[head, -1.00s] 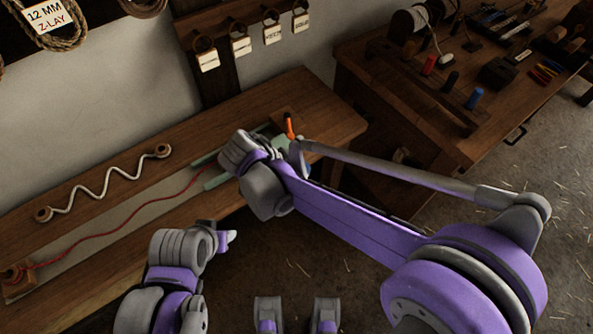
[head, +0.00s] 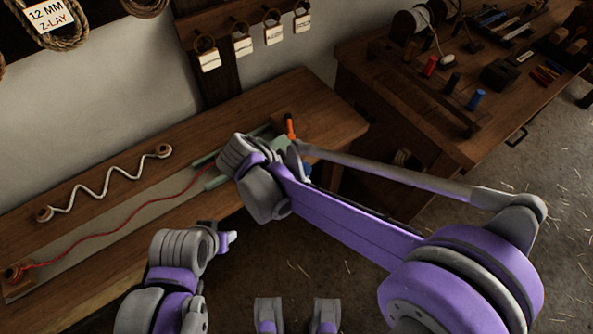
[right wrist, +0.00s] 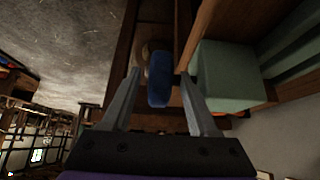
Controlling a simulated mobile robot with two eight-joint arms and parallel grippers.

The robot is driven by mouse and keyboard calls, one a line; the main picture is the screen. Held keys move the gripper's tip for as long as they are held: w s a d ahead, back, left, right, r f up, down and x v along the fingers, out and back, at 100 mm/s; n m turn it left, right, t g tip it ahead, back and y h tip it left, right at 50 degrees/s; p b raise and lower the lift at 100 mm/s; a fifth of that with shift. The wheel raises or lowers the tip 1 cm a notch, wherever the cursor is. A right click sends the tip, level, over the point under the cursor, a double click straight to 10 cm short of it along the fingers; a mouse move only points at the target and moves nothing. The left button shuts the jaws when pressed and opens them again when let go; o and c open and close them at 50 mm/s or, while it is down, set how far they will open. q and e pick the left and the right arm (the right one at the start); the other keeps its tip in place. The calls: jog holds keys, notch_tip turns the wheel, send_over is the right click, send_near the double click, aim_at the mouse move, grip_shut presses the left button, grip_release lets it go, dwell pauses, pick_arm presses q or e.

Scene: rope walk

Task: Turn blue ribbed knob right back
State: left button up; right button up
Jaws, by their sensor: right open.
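In the right wrist view the blue ribbed knob (right wrist: 159,80) stands between the fingers of my right gripper (right wrist: 160,98). The gripper is open, with one finger on each side of the knob; I cannot tell whether either touches it. A green block (right wrist: 220,75) is just right of the fingers.
An orange handle (head: 290,127) stands beside my right wrist. A red cord (head: 130,216) runs along the bench to green parts (head: 212,177). A white wavy rope (head: 105,182) lies behind it. A tool table (head: 400,105) stands at the right.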

jog(key=v, duration=1.1)
jog(key=shift+p, duration=0.45)
jog(key=shift+f, duration=0.1)
jog(key=r+g+y, duration=0.2)
jog(key=g+y, duration=0.2)
jog(key=y, duration=0.1)
send_over(300, 166)
jog(key=shift+s+b, duration=0.2)
jog(key=shift+b, duration=0.2)
jog(key=shift+w+r, duration=0.1)
jog(key=shift+w, duration=0.05)
jog(key=shift+y, duration=0.3)
notch_tip(300, 166, down, 11)
jog(key=shift+r+b, duration=0.2)
jog(key=shift+b, duration=0.45)
jog(key=shift+c, duration=0.2)
grip_shut()
